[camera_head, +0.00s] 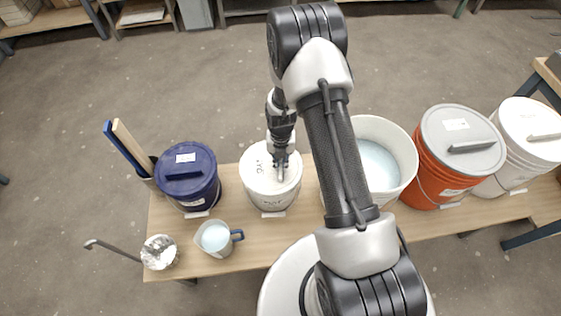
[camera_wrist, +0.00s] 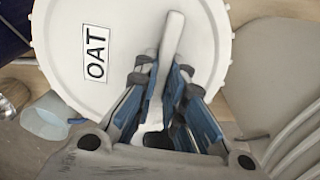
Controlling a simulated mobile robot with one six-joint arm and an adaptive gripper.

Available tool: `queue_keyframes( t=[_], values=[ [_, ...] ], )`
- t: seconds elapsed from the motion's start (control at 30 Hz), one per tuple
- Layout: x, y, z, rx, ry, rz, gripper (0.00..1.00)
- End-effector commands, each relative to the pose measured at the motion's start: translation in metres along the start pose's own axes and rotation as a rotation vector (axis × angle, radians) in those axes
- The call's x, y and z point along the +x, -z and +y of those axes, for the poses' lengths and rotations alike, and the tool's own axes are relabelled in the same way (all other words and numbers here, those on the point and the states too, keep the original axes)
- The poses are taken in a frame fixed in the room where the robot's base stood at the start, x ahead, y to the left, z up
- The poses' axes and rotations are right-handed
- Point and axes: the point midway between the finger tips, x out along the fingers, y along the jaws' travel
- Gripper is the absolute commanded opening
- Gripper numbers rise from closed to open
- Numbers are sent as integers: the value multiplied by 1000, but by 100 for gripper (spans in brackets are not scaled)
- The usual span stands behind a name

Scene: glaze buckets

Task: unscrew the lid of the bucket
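The white bucket (camera_head: 270,203) stands upright on the table, with its white lid (camera_head: 257,173) on top. In the wrist view the lid (camera_wrist: 60,65) fills the upper left, with a ribbed rim, a label reading "OAT" and a raised bar handle (camera_wrist: 173,32). My gripper (camera_head: 280,162) points down over the middle of the lid. In the wrist view my gripper (camera_wrist: 164,76) has one finger on each side of the bar, and both tips appear to press on it. My fingers hide the near part of the handle.
A dark blue lidded bucket (camera_head: 187,186) stands left, beside upright sticks (camera_head: 130,150). An open bucket (camera_head: 400,150) of pale liquid, an orange bucket (camera_head: 428,180) and another white bucket (camera_head: 520,155) stand right.

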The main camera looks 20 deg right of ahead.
Motion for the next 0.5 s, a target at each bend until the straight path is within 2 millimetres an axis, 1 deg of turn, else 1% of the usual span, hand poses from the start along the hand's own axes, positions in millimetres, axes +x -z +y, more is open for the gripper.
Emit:
queue_keyframes(
  t=[0.03, 0.3, 0.5],
  values=[
    [1, 1, 0, 1, 1, 2, 17],
    [1, 1, 0, 2, 1, 2, 34],
    [1, 1, 0, 2, 1, 2, 34]
  ],
)
